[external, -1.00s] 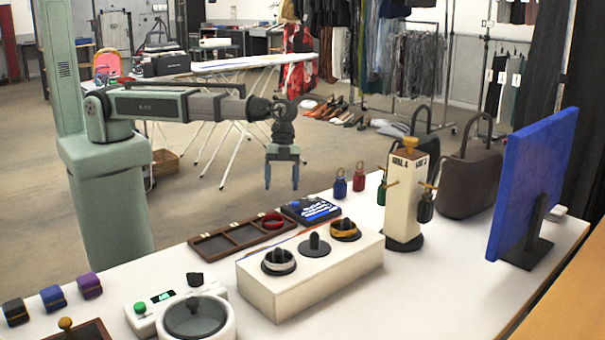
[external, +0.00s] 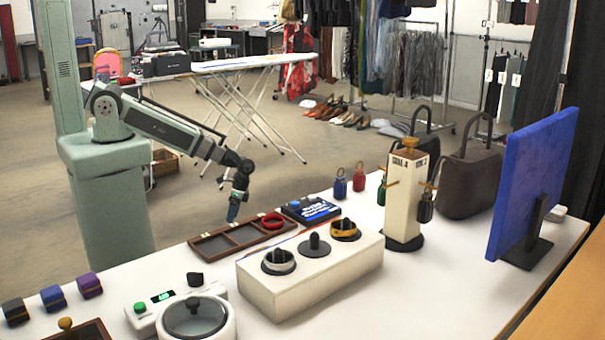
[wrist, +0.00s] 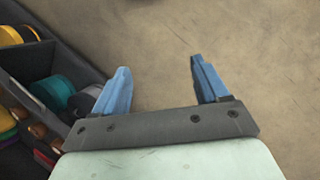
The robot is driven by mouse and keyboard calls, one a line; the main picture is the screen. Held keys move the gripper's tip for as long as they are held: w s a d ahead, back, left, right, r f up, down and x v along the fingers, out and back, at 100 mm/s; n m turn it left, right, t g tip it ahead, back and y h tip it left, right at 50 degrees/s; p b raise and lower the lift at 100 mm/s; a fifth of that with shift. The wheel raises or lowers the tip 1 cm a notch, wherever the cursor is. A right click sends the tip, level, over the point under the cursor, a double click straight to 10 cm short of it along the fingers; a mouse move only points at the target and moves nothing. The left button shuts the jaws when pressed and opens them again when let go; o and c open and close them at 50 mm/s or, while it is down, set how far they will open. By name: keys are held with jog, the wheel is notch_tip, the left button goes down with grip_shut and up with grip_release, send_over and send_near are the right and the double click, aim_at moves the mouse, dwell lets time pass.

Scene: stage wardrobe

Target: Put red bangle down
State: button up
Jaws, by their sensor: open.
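The red bangle (external: 273,221) lies in the right-hand compartment of the brown divided tray (external: 213,255) on the white table. My gripper (external: 233,213) hangs in the air beyond the far edge of the table, left of the bangle and apart from it, tilted downward. In the wrist view its two blue fingers (wrist: 158,88) are spread with nothing between them, above bare floor. The bangle is not seen in the wrist view.
A white block with posts (external: 312,272) holds a silver and a yellow bangle in front of the tray. A dark bin of colourful items (wrist: 40,95) shows at left in the wrist view.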

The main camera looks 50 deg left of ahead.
jog(key=s+a+f+n+g, duration=0.1)
jog(key=s+a+f+n, duration=0.3)
jog(key=s+a, duration=0.4)
jog(key=s+a+f+n+g, duration=0.1)
jog(key=s+a+f+n, duration=0.3)
jog(key=s+a, duration=0.5)
jog(key=shift+s+a+f+n+g, duration=0.15)
jog(key=shift+s+a+n+g, duration=0.2)
jog(key=shift+a, duration=0.35)
jog(key=shift+c, duration=0.2)
